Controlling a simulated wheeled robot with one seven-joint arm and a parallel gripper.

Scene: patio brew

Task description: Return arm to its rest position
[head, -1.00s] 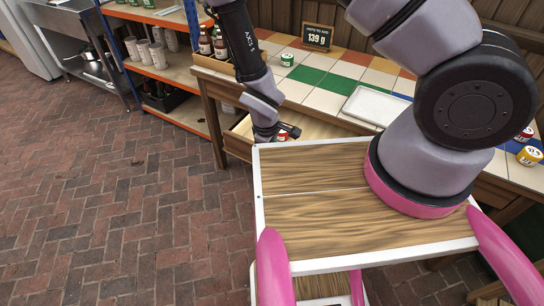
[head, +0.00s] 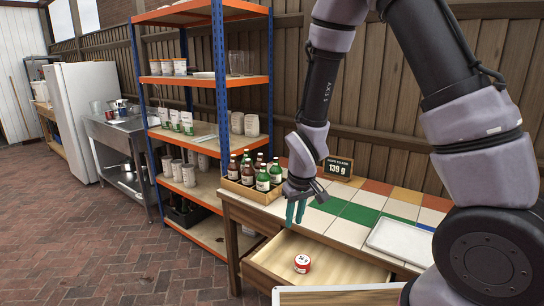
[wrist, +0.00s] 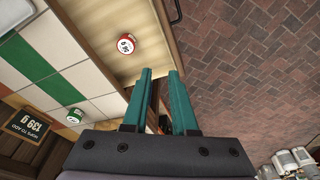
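My gripper (head: 296,211) is up above the left end of the tiled table, its teal fingers pointing down. In the wrist view my gripper (wrist: 160,72) shows two teal fingers apart with an empty gap between them. A red-lidded jar labelled 36 g (head: 302,264) sits in the open drawer (head: 345,270), below the gripper and apart from it. The jar (wrist: 127,44) also shows in the wrist view, inside the drawer (wrist: 152,12). My arm is bent and raised over the table.
A wooden crate of bottles (head: 250,190) stands on the table close left of the gripper. A sign reading 139 g (head: 338,168) stands behind, with a green-lidded jar (wrist: 75,115) near it. A white tray (head: 402,241) lies right. A shelf rack (head: 217,80) stands left; the brick floor (head: 90,235) is open.

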